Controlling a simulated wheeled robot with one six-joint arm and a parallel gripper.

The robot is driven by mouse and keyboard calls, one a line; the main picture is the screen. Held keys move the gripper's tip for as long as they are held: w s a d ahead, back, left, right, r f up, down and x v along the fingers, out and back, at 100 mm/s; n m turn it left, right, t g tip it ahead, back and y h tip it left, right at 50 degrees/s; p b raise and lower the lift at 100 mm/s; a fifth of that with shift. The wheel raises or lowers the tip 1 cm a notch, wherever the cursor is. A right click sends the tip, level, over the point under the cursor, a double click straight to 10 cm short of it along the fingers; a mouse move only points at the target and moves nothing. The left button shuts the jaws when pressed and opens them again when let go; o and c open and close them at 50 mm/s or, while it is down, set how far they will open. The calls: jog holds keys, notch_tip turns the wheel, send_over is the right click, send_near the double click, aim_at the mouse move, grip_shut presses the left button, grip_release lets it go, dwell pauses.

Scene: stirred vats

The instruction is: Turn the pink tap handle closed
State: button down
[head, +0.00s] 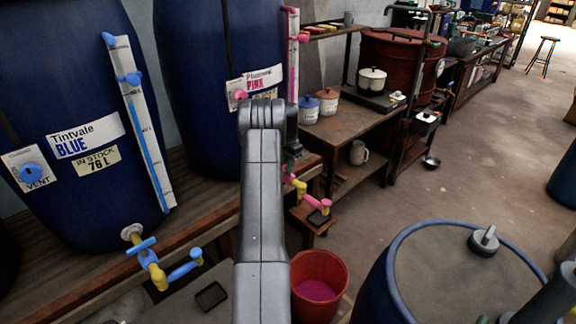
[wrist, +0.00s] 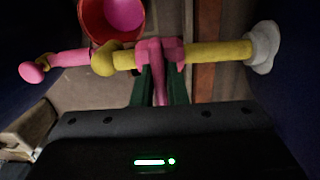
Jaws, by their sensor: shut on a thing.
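The pink tap handle (wrist: 160,92) shows in the wrist view between my two dark green fingers, on the yellow pipe (wrist: 215,54) of the tap. My gripper (wrist: 161,74) is shut on this handle. A white flange (wrist: 264,47) is at the pipe's right end, and a pink spout arm (wrist: 70,59) with a round knob is on the left. In the head view my arm hides most of the tap and gripper; part of the pink arm (head: 319,203) shows right of my arm. The pink-labelled blue vat (head: 205,80) stands behind.
A red bucket (head: 343,269) with pink liquid stands below the tap. A blue vat with a blue tap (head: 150,262) is at left. A blue-rimmed barrel (head: 385,262) stands front right. A bench (head: 345,120) with pots is behind. Open floor (head: 480,170) lies to the right.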

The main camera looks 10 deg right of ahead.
jog(key=shift+r, duration=0.1)
jog(key=c, duration=1.4)
grip_release()
jog(key=shift+c, duration=0.2)
notch_tip(320, 180, up, 14)
jog(key=shift+f, duration=0.2)
notch_tip(320, 180, down, 14)
jog(key=shift+r, duration=0.1)
jog(key=shift+r, duration=0.15)
